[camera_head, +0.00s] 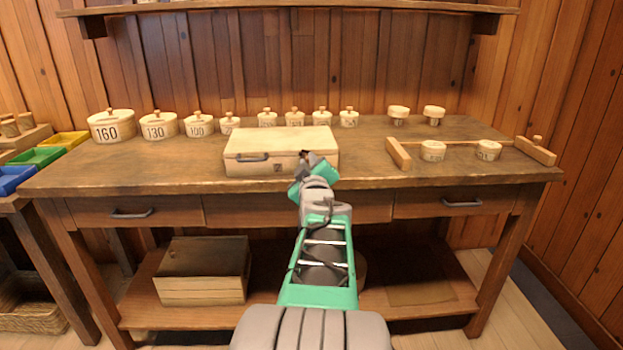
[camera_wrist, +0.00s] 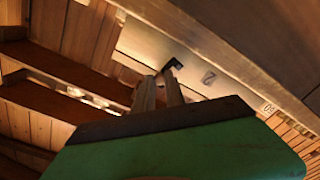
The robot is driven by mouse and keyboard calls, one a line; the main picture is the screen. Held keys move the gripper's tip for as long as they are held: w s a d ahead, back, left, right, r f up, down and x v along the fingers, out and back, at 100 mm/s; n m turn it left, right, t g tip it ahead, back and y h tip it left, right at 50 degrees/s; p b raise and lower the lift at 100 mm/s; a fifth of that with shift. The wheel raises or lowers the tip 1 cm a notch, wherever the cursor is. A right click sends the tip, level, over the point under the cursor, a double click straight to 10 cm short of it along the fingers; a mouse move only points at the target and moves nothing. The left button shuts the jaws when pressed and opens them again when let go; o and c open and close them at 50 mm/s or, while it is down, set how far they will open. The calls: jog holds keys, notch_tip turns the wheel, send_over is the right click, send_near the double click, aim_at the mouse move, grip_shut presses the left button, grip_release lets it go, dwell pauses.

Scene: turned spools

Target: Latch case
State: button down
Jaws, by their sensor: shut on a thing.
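A pale wooden case (camera_head: 245,168) stands on the workbench with its lid down. Its front bears a dark metal fitting at the left and a small dark square mark near the middle. My gripper (camera_head: 306,158) is at the right part of the case's front and covers what is there. In the wrist view the case (camera_wrist: 140,45) shows tilted, with a dark latch (camera_wrist: 173,66) on its face. My gripper's fingers (camera_wrist: 160,90) are close together at this latch and shut on it. The exact contact is hard to see.
Several numbered round boxes (camera_head: 159,126) line the bench (camera_head: 365,170) behind and left of the case. To the right stand a wooden gauge with two end blocks (camera_head: 398,153) and small spools (camera_head: 433,151). Coloured bins (camera_head: 35,157) sit far left.

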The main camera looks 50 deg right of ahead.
jog(key=shift+w+a+r+n+b, duration=0.1)
jog(key=shift+w+n+b, duration=0.05)
jog(key=shift+n+b, duration=0.4)
jog(key=shift+w+a+n+b, duration=0.1)
jog(key=shift+n+b, duration=0.4)
jog(key=shift+n, duration=0.05)
jog(key=shift+r, duration=0.1)
jog(key=c, duration=1.4)
grip_release()
jog(key=p+v, duration=0.1)
jog(key=v, duration=0.7)
